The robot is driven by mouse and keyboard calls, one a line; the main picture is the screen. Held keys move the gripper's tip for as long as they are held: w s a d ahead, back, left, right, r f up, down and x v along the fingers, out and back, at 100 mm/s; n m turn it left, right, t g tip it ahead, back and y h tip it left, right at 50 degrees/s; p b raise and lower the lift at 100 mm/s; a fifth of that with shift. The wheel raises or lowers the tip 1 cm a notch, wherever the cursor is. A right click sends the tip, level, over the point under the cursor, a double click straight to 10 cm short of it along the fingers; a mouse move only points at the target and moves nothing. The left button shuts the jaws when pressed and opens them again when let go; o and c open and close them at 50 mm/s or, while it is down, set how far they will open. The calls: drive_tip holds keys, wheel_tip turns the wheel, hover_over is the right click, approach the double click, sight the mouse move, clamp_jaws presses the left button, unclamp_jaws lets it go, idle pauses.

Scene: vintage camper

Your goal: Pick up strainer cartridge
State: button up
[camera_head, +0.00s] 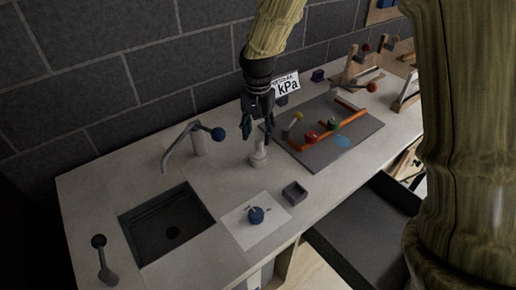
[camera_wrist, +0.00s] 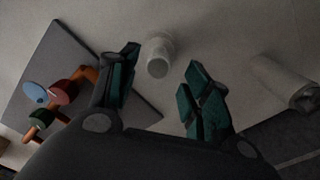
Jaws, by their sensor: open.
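A small whitish cylinder, which looks like the strainer cartridge (camera_head: 258,158), stands upright on the pale counter between the tap and the grey board. My gripper (camera_head: 259,132) points down just above it, with its fingers spread and nothing held. In the wrist view the cartridge (camera_wrist: 159,54) shows beyond and between the open fingertips (camera_wrist: 163,68). I cannot tell whether either finger reaches beside its top; no contact is clear. Its lower part is not seen clearly in the wrist view.
A tap (camera_head: 197,140) with a blue knob stands left of my gripper, behind the sink (camera_head: 168,226). The grey board (camera_head: 315,157) with orange pipes lies close on the right. A small grey box (camera_head: 294,193) and a white sheet (camera_head: 240,234) with a blue knob lie in front.

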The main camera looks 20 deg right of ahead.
sight(259, 139)
drive_tip(key=shift+s+f+p, duration=0.35)
drive_tip(key=shift+s, duration=0.15)
drive_tip(key=f, duration=0.1)
drive_tip(key=w+f, duration=0.1)
drive_tip(key=f, duration=0.1)
drive_tip(key=shift+f+p, duration=0.3)
drive_tip(key=shift+p, duration=0.1)
drive_tip(key=shift+s, duration=0.3)
drive_tip(key=shift+w, duration=0.1)
drive_tip(key=shift+c, duration=0.7)
clamp_jaws()
